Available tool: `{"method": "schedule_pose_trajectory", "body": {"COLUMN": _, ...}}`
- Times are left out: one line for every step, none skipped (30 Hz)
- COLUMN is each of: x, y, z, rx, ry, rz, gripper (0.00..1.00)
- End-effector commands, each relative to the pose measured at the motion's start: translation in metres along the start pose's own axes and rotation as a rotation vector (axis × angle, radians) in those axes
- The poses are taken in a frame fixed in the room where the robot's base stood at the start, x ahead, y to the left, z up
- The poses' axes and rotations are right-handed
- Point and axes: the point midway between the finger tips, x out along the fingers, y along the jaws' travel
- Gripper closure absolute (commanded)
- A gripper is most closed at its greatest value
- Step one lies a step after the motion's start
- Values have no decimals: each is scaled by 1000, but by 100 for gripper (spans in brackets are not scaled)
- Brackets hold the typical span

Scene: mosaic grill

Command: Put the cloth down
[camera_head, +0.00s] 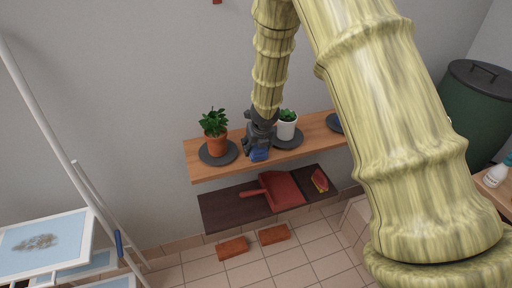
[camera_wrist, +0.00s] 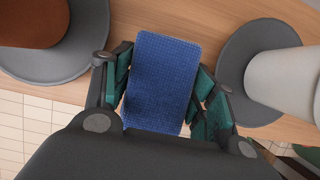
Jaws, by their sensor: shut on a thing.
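A blue cloth (camera_wrist: 160,82) with a woven texture is held between the two fingers of my gripper (camera_wrist: 162,95) in the wrist view. Whether the cloth touches the shelf cannot be told.
A plant in a terracotta pot (camera_head: 217,145) stands on a dark mat left of my gripper. A white pot with a plant (camera_head: 286,131) stands close on the right. A lower dark shelf (camera_head: 225,209) holds a red dustpan (camera_head: 282,190) and a red-yellow item (camera_head: 320,181).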

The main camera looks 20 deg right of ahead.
Motion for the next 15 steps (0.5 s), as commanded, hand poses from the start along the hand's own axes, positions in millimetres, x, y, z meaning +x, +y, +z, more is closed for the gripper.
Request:
{"method": "schedule_pose_trajectory", "body": {"x": 0, "y": 0, "z": 0, "rx": 0, "ry": 0, "rz": 0, "gripper": 73}}
{"method": "schedule_pose_trajectory", "body": {"x": 0, "y": 0, "z": 0, "rx": 0, "ry": 0, "rz": 0, "gripper": 73}}
{"method": "schedule_pose_trajectory", "body": {"x": 1, "y": 0, "z": 0, "rx": 0, "ry": 0, "rz": 0, "gripper": 73}}
{"method": "schedule_pose_trajectory", "body": {"x": 2, "y": 0, "z": -1, "rx": 0, "ry": 0, "rz": 0, "gripper": 73}}
{"method": "schedule_pose_trajectory", "body": {"x": 3, "y": 0, "z": -1, "rx": 0, "ry": 0, "rz": 0, "gripper": 73}}
{"method": "schedule_pose_trajectory", "body": {"x": 4, "y": 0, "z": -2, "rx": 0, "ry": 0, "rz": 0, "gripper": 73}}
{"method": "schedule_pose_trajectory", "body": {"x": 4, "y": 0, "z": -2, "rx": 0, "ry": 0, "rz": 0, "gripper": 73}}
{"method": "schedule_pose_trajectory", "body": {"x": 5, "y": 0, "z": -2, "rx": 0, "ry": 0, "rz": 0, "gripper": 73}}
{"method": "schedule_pose_trajectory", "body": {"x": 6, "y": 0, "z": -2, "rx": 0, "ry": 0, "rz": 0, "gripper": 73}}
{"method": "schedule_pose_trajectory", "body": {"x": 6, "y": 0, "z": -3, "rx": 0, "ry": 0, "rz": -1, "gripper": 73}}
{"method": "schedule_pose_trajectory", "body": {"x": 7, "y": 0, "z": -3, "rx": 0, "ry": 0, "rz": -1, "gripper": 73}}
{"method": "schedule_pose_trajectory", "body": {"x": 8, "y": 0, "z": -3, "rx": 0, "ry": 0, "rz": 0, "gripper": 73}}
{"method": "schedule_pose_trajectory", "body": {"x": 8, "y": 0, "z": -4, "rx": 0, "ry": 0, "rz": 0, "gripper": 73}}
{"method": "schedule_pose_trajectory", "body": {"x": 9, "y": 0, "z": -4, "rx": 0, "ry": 1, "rz": 0, "gripper": 73}}
{"method": "schedule_pose_trajectory", "body": {"x": 10, "y": 0, "z": -5, "rx": 0, "ry": 1, "rz": 0, "gripper": 73}}
